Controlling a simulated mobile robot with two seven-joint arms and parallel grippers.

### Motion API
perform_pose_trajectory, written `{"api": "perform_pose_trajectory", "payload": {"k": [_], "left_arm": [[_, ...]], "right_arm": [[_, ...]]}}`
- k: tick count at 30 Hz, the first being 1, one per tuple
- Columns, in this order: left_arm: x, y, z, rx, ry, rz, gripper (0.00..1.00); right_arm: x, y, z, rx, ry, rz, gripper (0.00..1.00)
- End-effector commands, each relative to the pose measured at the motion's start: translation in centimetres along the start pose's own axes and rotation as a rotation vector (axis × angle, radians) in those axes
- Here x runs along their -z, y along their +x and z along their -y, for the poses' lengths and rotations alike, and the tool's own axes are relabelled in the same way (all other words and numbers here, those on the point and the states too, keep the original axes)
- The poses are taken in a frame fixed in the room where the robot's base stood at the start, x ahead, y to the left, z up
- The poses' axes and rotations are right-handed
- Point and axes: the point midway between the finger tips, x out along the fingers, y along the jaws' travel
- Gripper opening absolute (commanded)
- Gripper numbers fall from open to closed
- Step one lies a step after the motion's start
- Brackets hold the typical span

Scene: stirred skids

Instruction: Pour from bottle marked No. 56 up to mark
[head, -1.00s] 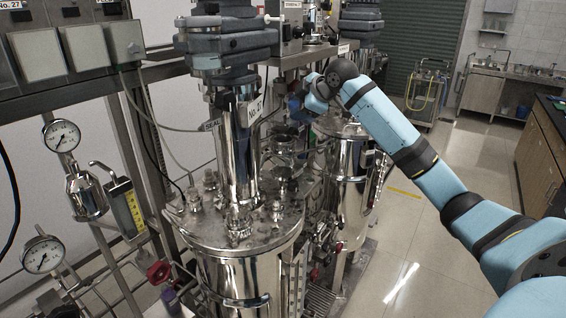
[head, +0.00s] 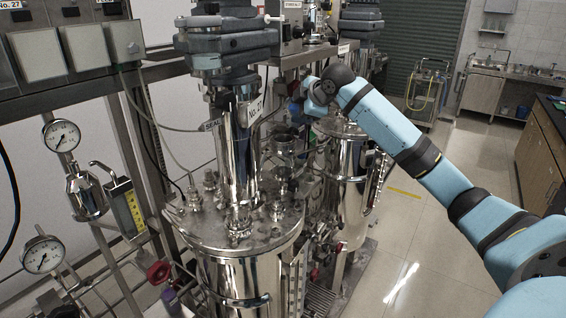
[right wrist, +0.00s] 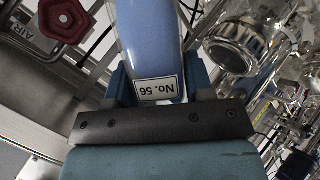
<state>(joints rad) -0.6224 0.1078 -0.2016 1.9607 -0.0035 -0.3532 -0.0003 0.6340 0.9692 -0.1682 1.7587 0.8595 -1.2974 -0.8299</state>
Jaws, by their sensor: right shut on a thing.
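The bottle marked No. 56 (right wrist: 150,40) is blue, with a white label that reads upside down in the right wrist view. My right gripper (right wrist: 157,82) is shut on it, one finger on each side. The bottle's far end runs out of the top of that view, so its mouth is hidden. A clear glass vessel (right wrist: 234,45) is right of the bottle in the wrist view. I cannot make out a fill mark. My left gripper is not in view.
A large steel reactor (head: 240,235) with lid fittings stands in front, and a second steel vessel (head: 345,190) stands behind it. Gauges (head: 62,135) and pipes crowd the left. A red valve knob (right wrist: 65,18) is left of the bottle. Floor at right is clear.

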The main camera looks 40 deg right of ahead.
Motion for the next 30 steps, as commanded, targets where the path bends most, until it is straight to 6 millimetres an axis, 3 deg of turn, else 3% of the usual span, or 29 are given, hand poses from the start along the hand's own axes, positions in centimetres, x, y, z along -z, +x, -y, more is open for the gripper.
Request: {"api": "perform_pose_trajectory", "payload": {"k": [30], "left_arm": [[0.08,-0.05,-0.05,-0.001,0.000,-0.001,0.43]], "right_arm": [[-0.26,0.27,0.30,-0.033,-0.078,0.053,0.20]]}}
